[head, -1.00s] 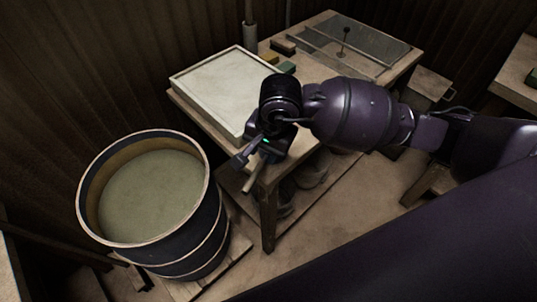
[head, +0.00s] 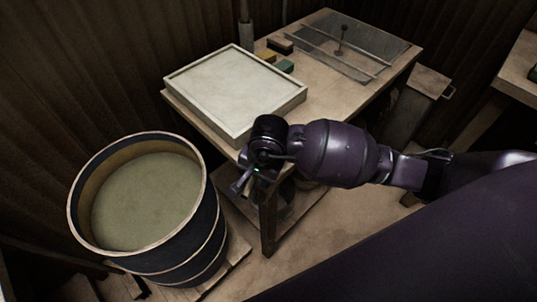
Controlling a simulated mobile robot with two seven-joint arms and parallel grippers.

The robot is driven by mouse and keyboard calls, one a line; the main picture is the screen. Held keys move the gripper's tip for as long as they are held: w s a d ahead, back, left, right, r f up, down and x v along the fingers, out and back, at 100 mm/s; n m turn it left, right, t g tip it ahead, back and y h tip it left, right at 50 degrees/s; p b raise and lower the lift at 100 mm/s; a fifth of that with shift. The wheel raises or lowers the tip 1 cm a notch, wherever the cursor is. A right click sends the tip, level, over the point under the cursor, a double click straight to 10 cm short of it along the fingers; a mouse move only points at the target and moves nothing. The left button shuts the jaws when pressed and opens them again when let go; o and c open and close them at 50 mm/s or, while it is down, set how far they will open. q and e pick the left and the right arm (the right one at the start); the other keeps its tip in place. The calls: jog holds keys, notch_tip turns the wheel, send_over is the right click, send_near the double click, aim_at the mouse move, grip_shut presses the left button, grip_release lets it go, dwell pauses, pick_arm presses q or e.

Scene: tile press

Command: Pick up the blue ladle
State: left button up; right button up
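I cannot make out a blue ladle in the head view. My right gripper (head: 243,187) points down and left, at the front left corner of the wooden table and to the right of the barrel. Its two small fingers look apart, with nothing visible between them. My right wrist and forearm hide the table edge and part of the space beneath it. My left gripper is not in view.
A dark banded barrel (head: 205,240) with murky liquid (head: 145,200) stands at the left. A pale framed tray (head: 235,90) lies on the wooden table (head: 325,95). Coloured blocks (head: 284,66) and a glass-like panel (head: 358,50) are behind it. A box (head: 425,85) stands at the right.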

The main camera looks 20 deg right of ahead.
jog(key=shift+c, duration=0.2)
grip_shut()
notch_tip(320, 180, up, 7)
jog(key=shift+w+r+p, duration=0.1)
jog(key=shift+w+p, duration=0.05)
jog(key=shift+p, duration=0.65)
notch_tip(320, 180, up, 13)
jog(key=p, duration=0.1)
jog(key=shift+p, duration=0.4)
